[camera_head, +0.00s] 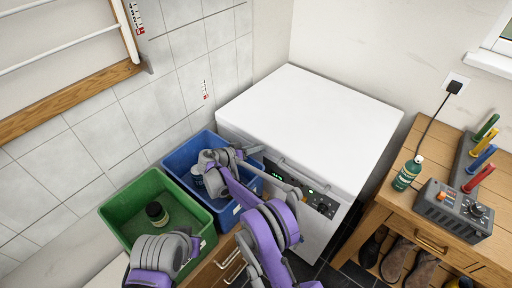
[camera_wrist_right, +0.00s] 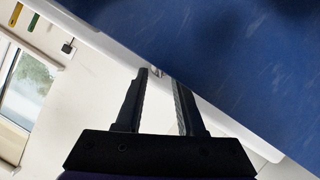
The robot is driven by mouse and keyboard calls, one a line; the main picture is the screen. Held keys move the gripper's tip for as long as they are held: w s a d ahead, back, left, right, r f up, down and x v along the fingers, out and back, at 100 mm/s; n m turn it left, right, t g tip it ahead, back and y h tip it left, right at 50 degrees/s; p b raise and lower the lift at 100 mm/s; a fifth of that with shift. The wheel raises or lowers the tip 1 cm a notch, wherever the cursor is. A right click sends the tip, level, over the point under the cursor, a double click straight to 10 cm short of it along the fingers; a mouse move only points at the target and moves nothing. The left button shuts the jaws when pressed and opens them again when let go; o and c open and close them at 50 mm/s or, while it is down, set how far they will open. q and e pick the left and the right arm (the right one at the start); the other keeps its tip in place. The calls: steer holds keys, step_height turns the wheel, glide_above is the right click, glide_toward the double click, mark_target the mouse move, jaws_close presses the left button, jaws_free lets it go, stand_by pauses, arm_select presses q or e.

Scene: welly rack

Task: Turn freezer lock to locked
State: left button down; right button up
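The white freezer (camera_head: 310,125) stands against the tiled wall, its lid shut. Its front has a dark control strip with green lights and a round knob (camera_head: 323,206) at the right end. I cannot make out the lock or its setting; my arm covers part of the front. My right gripper (camera_head: 254,152) is at the left end of the freezer's front top edge. In the right wrist view the right gripper (camera_wrist_right: 158,75) is open, with nothing clearly between the fingers. A small metallic bit shows by the fingertips, too small to identify. My left gripper is not visible.
A blue crate (camera_head: 173,162) and a green crate (camera_head: 118,222) stand left of the freezer front. A wooden bench (camera_head: 430,150) on the right holds a green bottle (camera_head: 408,174) and a grey control box (camera_head: 453,209). A scratched blue surface (camera_wrist_right: 250,65) fills the wrist view's upper right.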

jaws_close()
stand_by(0.3)
steer(key=shift+f, duration=0.1)
